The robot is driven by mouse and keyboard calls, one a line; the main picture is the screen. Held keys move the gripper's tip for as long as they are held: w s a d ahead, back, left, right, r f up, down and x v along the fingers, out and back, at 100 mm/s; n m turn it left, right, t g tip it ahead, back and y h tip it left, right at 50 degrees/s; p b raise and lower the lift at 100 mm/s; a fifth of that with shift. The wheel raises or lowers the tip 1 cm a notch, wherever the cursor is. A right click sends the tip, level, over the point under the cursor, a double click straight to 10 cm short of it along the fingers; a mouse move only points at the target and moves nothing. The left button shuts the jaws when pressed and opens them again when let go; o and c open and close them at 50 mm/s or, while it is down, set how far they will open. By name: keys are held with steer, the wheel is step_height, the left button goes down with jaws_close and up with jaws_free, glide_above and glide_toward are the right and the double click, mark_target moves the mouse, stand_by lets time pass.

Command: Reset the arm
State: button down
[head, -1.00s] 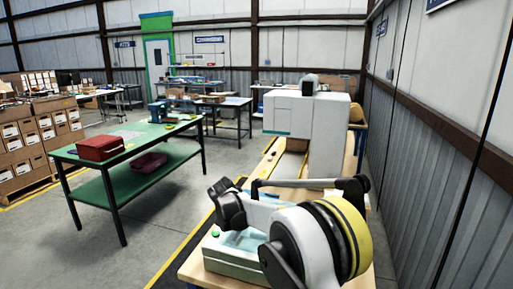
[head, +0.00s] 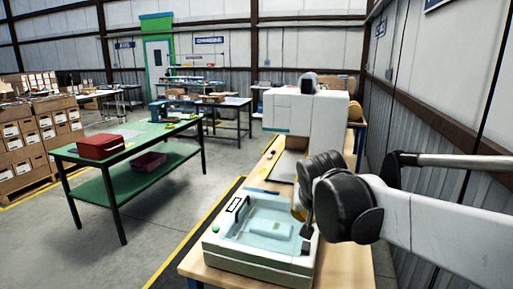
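My arm reaches in from the right edge in the head view, with thick white links and black joints. Its dark end, where my gripper (head: 307,230) seems to be, hangs over the right side of a white box-like device (head: 258,264). The fingers are small, dark and partly hidden by my wrist, so I cannot tell whether they are open or shut, or whether they touch the device. The device has a pale blue recessed top, a black handle and a green button, and stands on a wooden bench (head: 345,268).
A large white machine (head: 305,112) stands farther back on the bench. A corrugated wall (head: 415,125) runs close along the right. A green table (head: 135,140) with a red box (head: 101,147) stands to the left. Between table and bench is clear floor (head: 185,205).

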steer(key=s+d+f, duration=0.2)
steer(key=s+f, duration=0.1)
steer(key=s, duration=0.5)
steer(key=s+d+f+n, duration=0.1)
steer(key=s+f, duration=0.1)
steer(key=s, duration=0.5)
steer(key=s+d+f+y+b, duration=0.1)
steer(key=s+d+f, duration=0.1)
steer(key=s, duration=0.6)
steer(key=shift+s+d+f+n, duration=0.3)
steer(key=shift+f+n, duration=0.1)
steer(key=shift+f, duration=0.45)
